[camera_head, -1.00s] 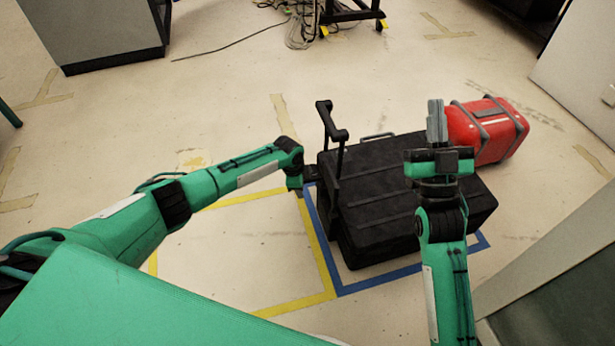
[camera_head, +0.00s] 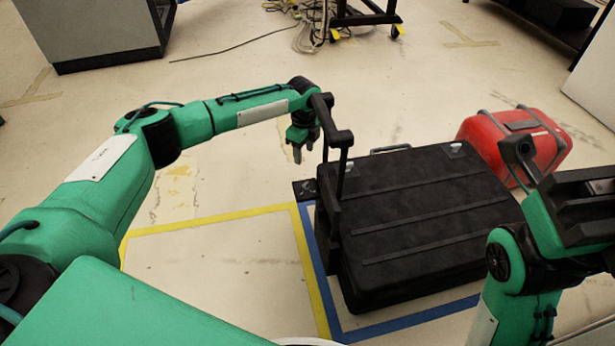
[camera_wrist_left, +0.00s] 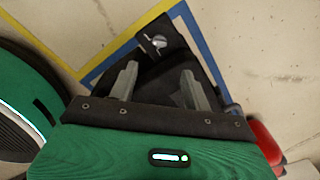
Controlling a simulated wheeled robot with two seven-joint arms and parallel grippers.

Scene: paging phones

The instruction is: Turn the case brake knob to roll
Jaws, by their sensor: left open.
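The black case (camera_head: 410,210) lies on the floor with its pull handle (camera_head: 335,150) raised at its left end. A small dark bracket (camera_head: 304,190) sticks out at the case's left end, low by the handle. In the left wrist view a silver brake knob (camera_wrist_left: 158,43) sits on that dark bracket, beyond the fingertips. My left gripper (camera_head: 304,152) is open and empty, pointing down above and behind the bracket, left of the handle. Its two grey fingers are apart in the wrist view (camera_wrist_left: 158,72). My right arm is at the lower right; its fingers do not show.
Blue tape (camera_head: 400,318) borders the case and yellow tape (camera_head: 310,262) marks a bare floor square to its left. A red case (camera_head: 515,145) lies behind right. A wheeled stand (camera_head: 365,18) and cables are at the back. A grey cabinet (camera_head: 90,35) stands back left.

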